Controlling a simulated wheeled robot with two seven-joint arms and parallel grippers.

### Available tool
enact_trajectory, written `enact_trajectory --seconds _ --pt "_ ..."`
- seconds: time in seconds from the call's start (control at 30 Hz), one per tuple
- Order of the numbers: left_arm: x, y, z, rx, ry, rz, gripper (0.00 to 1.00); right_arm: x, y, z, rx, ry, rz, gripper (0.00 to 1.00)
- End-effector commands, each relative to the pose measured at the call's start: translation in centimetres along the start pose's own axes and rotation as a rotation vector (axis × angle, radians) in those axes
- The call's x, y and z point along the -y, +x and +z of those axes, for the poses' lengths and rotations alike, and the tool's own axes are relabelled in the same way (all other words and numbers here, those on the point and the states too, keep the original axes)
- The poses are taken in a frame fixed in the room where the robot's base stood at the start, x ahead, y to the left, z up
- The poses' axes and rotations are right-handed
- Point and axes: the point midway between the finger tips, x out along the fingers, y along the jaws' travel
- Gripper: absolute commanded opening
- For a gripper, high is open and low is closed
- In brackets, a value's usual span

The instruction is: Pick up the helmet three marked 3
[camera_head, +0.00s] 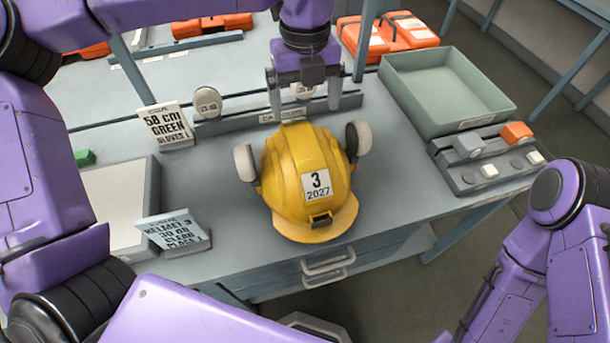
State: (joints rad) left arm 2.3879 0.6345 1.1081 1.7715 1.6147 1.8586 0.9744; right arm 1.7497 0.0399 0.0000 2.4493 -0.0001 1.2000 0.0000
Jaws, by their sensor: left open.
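The yellow helmet (285,170) stands on the grey workbench, with a white label reading 3 and 2027 on its front. Ear muffs sit at both its sides, a pale one on the left (244,163) and a dark and pale one on the right (357,138). My left gripper (304,108) is open, its two fingers spread and pointing down at the helmet's back edge. I cannot tell whether the fingers touch the helmet; nothing shows held between them. My right arm is at the right, and its gripper is not visible.
A sign reading helmet 3 (174,231) and a green gloves sign (166,124) stand left. A grey-green open bin (490,104) and a switch box (470,183) are on the right. Orange cases (388,38) lie behind. Bench surface right of the helmet is clear.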

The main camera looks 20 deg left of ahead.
Motion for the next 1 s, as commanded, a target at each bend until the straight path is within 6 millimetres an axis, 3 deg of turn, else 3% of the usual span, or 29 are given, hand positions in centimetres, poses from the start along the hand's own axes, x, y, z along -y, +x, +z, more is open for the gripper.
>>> enact_trajectory --seconds 0.03,0.37,0.6,0.73,0.9,0.93,1.0 --pt "0.0 1.0 0.0 0.0 0.001 0.001 0.96 0.0 0.6 0.2 0.0 0.0 0.0 0.43" --pt "0.0 5.6 0.0 -0.001 0.001 0.002 0.96 -0.1 -0.6 -0.2 0.0 0.0 0.0 0.43" --pt "0.1 9.6 0.3 -0.004 0.001 0.003 0.96 -0.2 -2.3 -0.9 0.0 0.0 0.0 0.43" --pt "0.1 10.8 0.3 -0.001 0.001 0.0 0.96 -0.2 -2.4 -1.0 0.0 0.0 0.0 0.43" --pt "0.1 10.9 0.3 0.0 0.001 0.0 0.96 -0.2 -2.3 -0.9 0.0 0.0 0.0 0.43" --pt "0.1 10.9 0.3 0.0 0.001 0.0 0.93 -0.2 -2.3 -0.9 0.0 0.0 0.0 0.43" --pt "0.1 10.9 0.3 0.0 0.001 0.0 0.7 -0.2 -2.3 -0.9 0.0 0.0 0.0 0.43"
